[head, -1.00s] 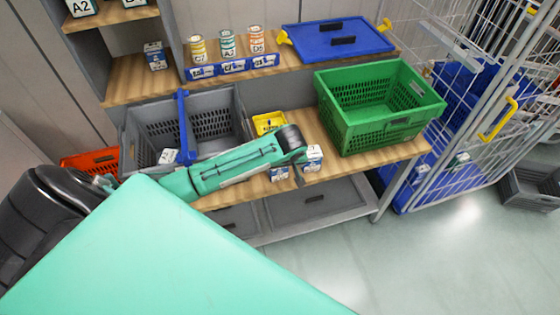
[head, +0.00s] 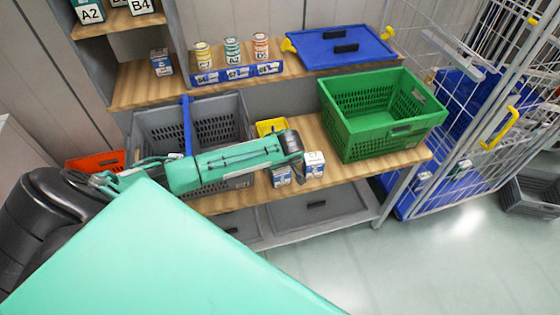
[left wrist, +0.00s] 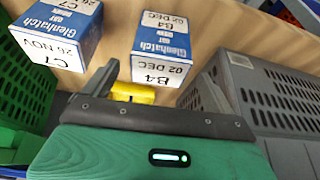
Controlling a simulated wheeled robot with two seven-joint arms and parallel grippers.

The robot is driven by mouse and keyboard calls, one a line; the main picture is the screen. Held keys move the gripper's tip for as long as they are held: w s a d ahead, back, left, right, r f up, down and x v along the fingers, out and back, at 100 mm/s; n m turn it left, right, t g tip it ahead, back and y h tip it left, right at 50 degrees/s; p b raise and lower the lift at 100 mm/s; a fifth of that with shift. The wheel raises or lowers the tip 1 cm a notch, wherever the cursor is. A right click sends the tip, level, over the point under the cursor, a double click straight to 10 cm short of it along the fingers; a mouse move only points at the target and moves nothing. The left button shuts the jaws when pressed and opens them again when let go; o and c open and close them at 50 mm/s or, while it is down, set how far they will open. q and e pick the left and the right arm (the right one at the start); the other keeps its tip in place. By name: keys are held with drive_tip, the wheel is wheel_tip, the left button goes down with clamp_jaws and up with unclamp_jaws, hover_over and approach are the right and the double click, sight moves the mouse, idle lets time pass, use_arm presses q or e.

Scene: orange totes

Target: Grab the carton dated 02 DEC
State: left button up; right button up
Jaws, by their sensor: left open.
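The carton dated 02 DEC (left wrist: 162,47) is white and blue, marked B4 and Glenhatch, and stands in the upper middle of the left wrist view. In the head view a small white and blue carton beside my left wrist, on the grey crate's side, appears to be it (head: 281,176).
The green crate (head: 388,137) stands right of the cartons on the wooden shelf. Cans (head: 232,48) and a blue lid (head: 340,46) are on the shelf above.

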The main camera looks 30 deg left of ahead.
use_arm(q)
drive_tip(key=shift+p+x, duration=0.65)
drive_tip(key=shift+x, duration=1.7)
drive_tip(key=shift+w, duration=0.1)
drive_tip(key=c, duration=1.2)
drive_tip(key=shift+r, duration=0.2)
drive_tip(key=shift+c, duration=0.2)
